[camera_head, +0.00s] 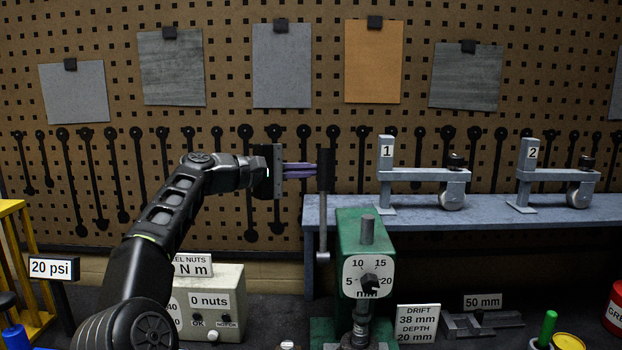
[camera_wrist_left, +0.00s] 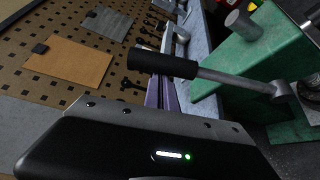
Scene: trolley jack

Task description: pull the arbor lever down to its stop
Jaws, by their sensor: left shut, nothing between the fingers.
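The green arbor press (camera_head: 350,232) stands at the bench front, with a dial marked 5, 10, 15 on its face. Its lever (camera_head: 322,228) is a grey rod standing upright at the press's left side, with a black grip (camera_head: 326,170) on top. My left gripper (camera_head: 312,170) is shut and empty; its purple fingers point right, their tips at or just beside the grip. In the wrist view the black grip (camera_wrist_left: 165,65) crosses in front of the purple fingers (camera_wrist_left: 160,95); I cannot tell whether they touch. My right gripper is out of view.
A grey-blue shelf (camera_head: 480,212) behind the press carries fixtures marked 1 (camera_head: 425,175) and 2 (camera_head: 557,176). A pegboard (camera_head: 225,70) with hanging tools stands behind. A box marked "0 nuts" (camera_head: 226,275) and a sign "DRIFT 38 mm DEPTH 20 mm" (camera_head: 417,322) flank the press.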

